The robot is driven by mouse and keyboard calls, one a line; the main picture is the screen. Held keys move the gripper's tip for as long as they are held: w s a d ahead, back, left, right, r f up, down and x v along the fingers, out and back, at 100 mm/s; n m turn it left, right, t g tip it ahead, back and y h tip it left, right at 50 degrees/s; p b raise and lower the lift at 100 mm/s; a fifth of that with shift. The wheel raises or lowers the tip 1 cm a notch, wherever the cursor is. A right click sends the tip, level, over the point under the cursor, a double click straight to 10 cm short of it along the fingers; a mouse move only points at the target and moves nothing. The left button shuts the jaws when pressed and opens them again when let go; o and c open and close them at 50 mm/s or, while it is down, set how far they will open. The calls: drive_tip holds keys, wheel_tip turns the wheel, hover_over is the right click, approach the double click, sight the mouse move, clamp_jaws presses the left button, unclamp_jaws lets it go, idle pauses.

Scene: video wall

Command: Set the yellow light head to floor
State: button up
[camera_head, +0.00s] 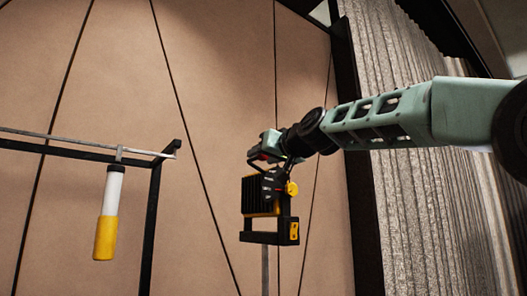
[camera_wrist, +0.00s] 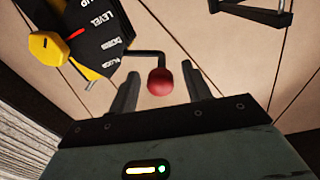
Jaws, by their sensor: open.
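The yellow light head (camera_head: 262,193), a black and yellow box in a black bracket, sits on a thin stand. In the wrist view its black dial plate (camera_wrist: 97,40) shows white labels, including LEVEL and what look like UP, DOWN and FLOOR. A short red mark points about at LEVEL. A yellow knob (camera_wrist: 47,47) is beside the plate. A black bent handle ends in a red ball (camera_wrist: 160,81). My gripper (camera_wrist: 162,90) is open, with the ball between its fingers in this view and gaps on both sides; depth is unclear. In the head view my gripper (camera_head: 262,152) is at the light head's top.
A white and yellow cylindrical lamp (camera_head: 107,215) hangs from a rail (camera_head: 75,140) at left. A black upright (camera_head: 153,215) stands beside it. Beige wall panels (camera_head: 215,100) are behind, and a grey curtain (camera_head: 400,210) is at right. Open space lies between the lamp and the light head.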

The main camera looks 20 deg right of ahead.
drive_tip(key=shift+w+a, duration=0.1)
drive_tip(key=shift+w, duration=0.15)
clamp_jaws()
drive_tip(key=shift+w+d+r+m+p, duration=0.1)
drive_tip(key=shift+d+r+m+p, duration=0.35)
drive_tip(key=shift+r+m, duration=0.2)
drive_tip(key=w+d+r+m+p, duration=0.2)
drive_tip(key=d+r+m+p, duration=0.1)
drive_tip(key=d+m, duration=0.5)
drive_tip(key=shift+w+d+r+p, duration=0.3)
drive_tip(key=shift+w+d+r, duration=0.1)
drive_tip(key=shift+r, duration=0.5)
drive_tip(key=shift+m, duration=0.35)
unclamp_jaws()
